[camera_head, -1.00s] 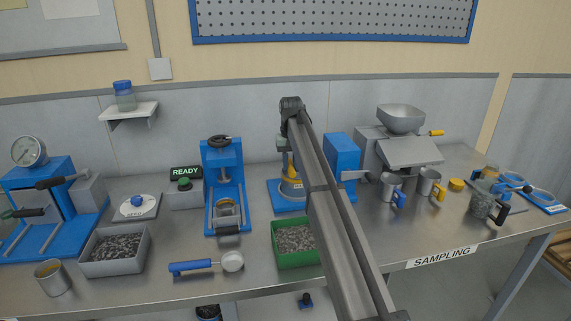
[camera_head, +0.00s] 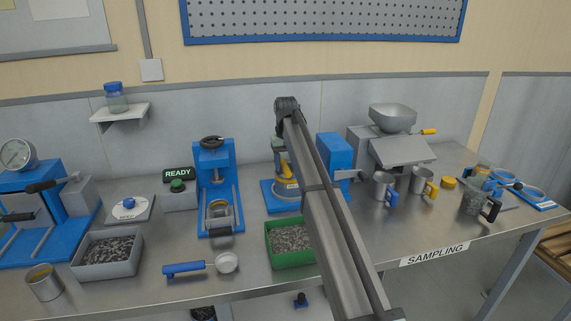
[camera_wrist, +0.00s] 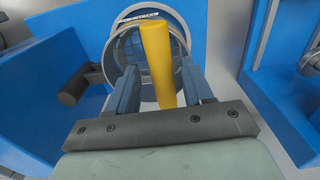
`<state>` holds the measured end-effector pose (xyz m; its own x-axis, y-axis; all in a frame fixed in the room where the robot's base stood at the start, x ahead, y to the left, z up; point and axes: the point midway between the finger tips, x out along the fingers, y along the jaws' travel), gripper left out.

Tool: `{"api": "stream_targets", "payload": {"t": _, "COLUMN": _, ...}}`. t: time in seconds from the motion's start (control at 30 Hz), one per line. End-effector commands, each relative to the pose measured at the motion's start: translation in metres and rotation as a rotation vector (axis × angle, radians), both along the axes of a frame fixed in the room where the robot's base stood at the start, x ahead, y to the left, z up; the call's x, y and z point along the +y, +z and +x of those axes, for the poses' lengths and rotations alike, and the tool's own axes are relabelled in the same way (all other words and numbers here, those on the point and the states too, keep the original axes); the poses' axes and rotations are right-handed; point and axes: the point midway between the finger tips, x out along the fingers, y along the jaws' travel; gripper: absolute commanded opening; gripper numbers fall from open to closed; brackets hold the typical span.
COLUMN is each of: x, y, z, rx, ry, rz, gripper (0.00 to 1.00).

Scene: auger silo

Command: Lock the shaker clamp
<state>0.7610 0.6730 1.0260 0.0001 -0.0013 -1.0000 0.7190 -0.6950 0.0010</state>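The shaker (camera_head: 268,198) has a blue base and stands mid-bench, partly hidden behind my arm. Its yellow clamp lever (camera_head: 284,168) shows just left of the arm. In the wrist view the yellow lever (camera_wrist: 158,62) stands upright in front of a round, clear-and-grey vessel (camera_wrist: 128,50). My gripper (camera_wrist: 160,88) has its two dark fingers apart, one on each side of the lever. A gap shows at the left finger; the lever is closer to the right finger, and I cannot tell whether they touch. In the head view my fingers are hidden.
A blue box (camera_head: 334,160) stands close to the right of the shaker. A blue press (camera_head: 215,180) stands to its left. A green bin of pellets (camera_head: 287,262) is in front. Metal mugs (camera_head: 384,186) stand farther right.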

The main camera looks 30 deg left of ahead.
Motion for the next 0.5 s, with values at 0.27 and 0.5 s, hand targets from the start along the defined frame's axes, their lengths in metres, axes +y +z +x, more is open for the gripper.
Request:
{"api": "stream_targets", "payload": {"t": 0.27, "x": 0.001, "y": 0.001, "z": 0.0, "rx": 0.0, "ry": -0.001, "rz": 0.001, "gripper": 0.52}}
{"api": "stream_targets", "payload": {"t": 0.5, "x": 0.002, "y": 0.028, "z": 0.001, "rx": -0.001, "ry": -0.002, "rz": 0.003, "gripper": 0.52}}
